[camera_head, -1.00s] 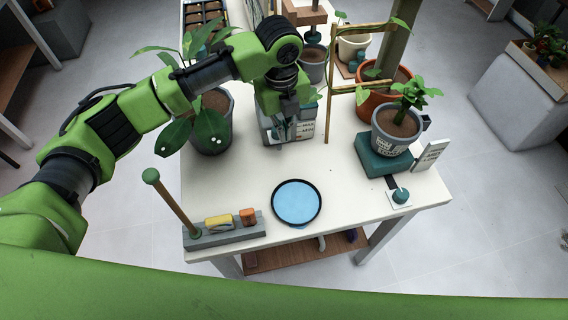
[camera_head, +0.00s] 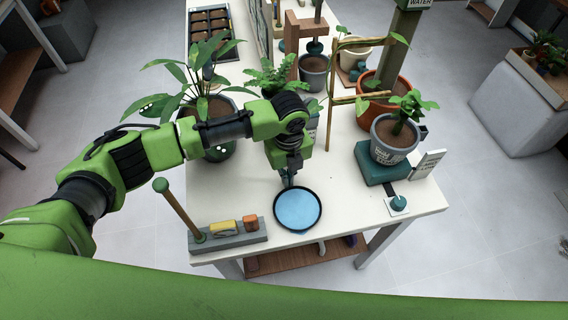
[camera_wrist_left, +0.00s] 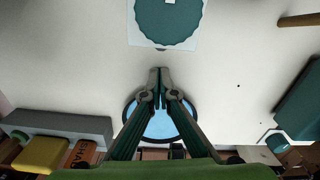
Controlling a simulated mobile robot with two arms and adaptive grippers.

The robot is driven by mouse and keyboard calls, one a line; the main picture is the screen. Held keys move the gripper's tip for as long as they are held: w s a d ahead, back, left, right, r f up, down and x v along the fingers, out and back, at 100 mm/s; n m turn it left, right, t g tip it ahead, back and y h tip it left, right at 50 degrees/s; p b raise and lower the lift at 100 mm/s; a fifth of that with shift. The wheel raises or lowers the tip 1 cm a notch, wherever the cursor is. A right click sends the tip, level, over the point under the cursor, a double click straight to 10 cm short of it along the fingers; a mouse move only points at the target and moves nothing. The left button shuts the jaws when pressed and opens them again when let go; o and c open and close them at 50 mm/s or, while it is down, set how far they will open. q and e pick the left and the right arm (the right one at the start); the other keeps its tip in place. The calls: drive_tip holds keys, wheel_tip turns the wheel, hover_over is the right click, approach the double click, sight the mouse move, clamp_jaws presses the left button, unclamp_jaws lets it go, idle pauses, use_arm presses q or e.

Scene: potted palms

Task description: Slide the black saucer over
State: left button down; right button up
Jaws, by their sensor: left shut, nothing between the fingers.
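The black saucer (camera_head: 298,229) is a round, shallow dish with a black rim and a light blue inside. It lies flat near the front edge of the white table. In the left wrist view the saucer (camera_wrist_left: 160,124) shows below and between my fingers, which hide part of it. My left gripper (camera_head: 288,184) points down at the saucer's far rim. In the left wrist view my left gripper (camera_wrist_left: 160,73) is shut, tips together, with nothing held. I cannot tell if it touches the rim. My right gripper is out of view.
A grey holder (camera_head: 230,239) with a rod, yellow block and orange block stands left of the saucer. A potted plant on a teal block (camera_head: 382,165) stands right. A teal scalloped disc (camera_wrist_left: 168,20) lies behind the gripper. The table (camera_head: 345,215) is clear right of the saucer.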

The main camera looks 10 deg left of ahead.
sight(297, 208)
use_arm(q)
drive_tip(key=shift+s+d, duration=0.1)
drive_tip(key=shift+s, duration=0.05)
drive_tip(key=shift+s+d+r+p, duration=0.15)
drive_tip(key=shift+s+d+p, duration=0.1)
drive_tip(key=shift+s+p, duration=0.3)
drive_tip(key=shift+s+d+p, duration=0.15)
drive_tip(key=shift+s+p, duration=0.1)
drive_tip(key=shift+p, duration=0.1)
drive_tip(key=shift+s+d, duration=0.1)
